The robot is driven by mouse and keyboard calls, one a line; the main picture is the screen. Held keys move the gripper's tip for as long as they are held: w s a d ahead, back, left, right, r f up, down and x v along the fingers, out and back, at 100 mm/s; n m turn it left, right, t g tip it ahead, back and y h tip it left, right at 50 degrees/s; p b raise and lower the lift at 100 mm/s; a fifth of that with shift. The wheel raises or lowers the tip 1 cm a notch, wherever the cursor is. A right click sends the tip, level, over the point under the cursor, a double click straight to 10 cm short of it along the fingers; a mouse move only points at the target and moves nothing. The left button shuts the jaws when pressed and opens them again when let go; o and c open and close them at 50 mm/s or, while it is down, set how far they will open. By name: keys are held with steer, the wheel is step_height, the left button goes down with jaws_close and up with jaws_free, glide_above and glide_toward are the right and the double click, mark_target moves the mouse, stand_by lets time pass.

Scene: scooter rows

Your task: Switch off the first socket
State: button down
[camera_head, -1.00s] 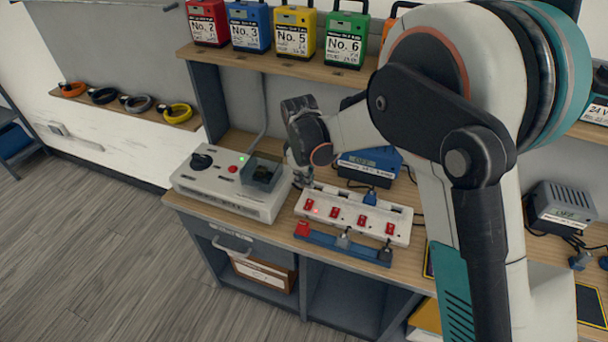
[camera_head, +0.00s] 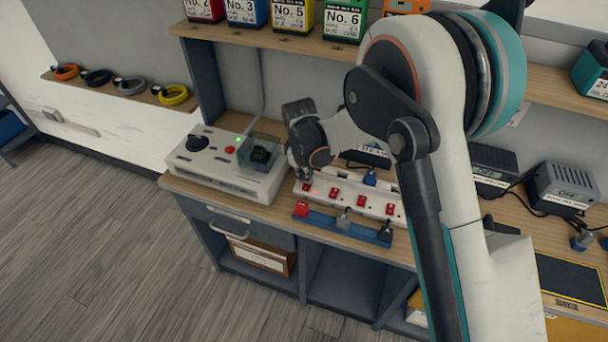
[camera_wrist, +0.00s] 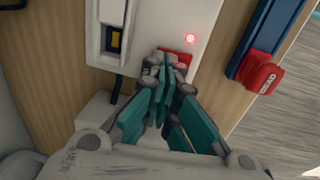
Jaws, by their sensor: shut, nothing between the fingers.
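The white power strip (camera_head: 352,201) lies on the wooden bench with a row of red switches. A blue plug (camera_head: 369,178) sits in one socket. The first red switch (camera_wrist: 178,56) is at the strip's left end, and a red light (camera_wrist: 190,38) beside it glows. The first socket (camera_wrist: 113,40) appears empty in the wrist view. My gripper (camera_wrist: 166,68) is shut with nothing in it, its tips at the first switch and covering part of it. Whether they touch it I cannot tell. In the head view my gripper (camera_head: 306,181) is pointed down at that end.
A blue bar (camera_head: 342,226) with a red tag (camera_head: 301,208) and padlock-like pieces lies in front of the strip. A grey control box (camera_head: 222,163) stands close on the left. Chargers (camera_head: 564,188) are at the right. A shelf of numbered packs is above.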

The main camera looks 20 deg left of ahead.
steer(key=shift+w+f+b, duration=0.1)
steer(key=shift+f+b, duration=0.2)
steer(key=shift+f, duration=0.15)
steer(key=shift+r, duration=0.1)
steer(key=shift+s, duration=0.2)
steer(key=shift+s+r, duration=0.1)
steer(key=shift+s, duration=0.5)
steer(key=shift+r, duration=0.1)
step_height(320, 180, up, 14)
steer(key=s+p, duration=0.1)
steer(key=p, duration=0.3)
steer(key=shift+s+a, duration=0.15)
steer(key=shift+s, duration=0.2)
steer(key=shift+w+f, duration=0.1)
steer(key=shift+f, duration=0.1)
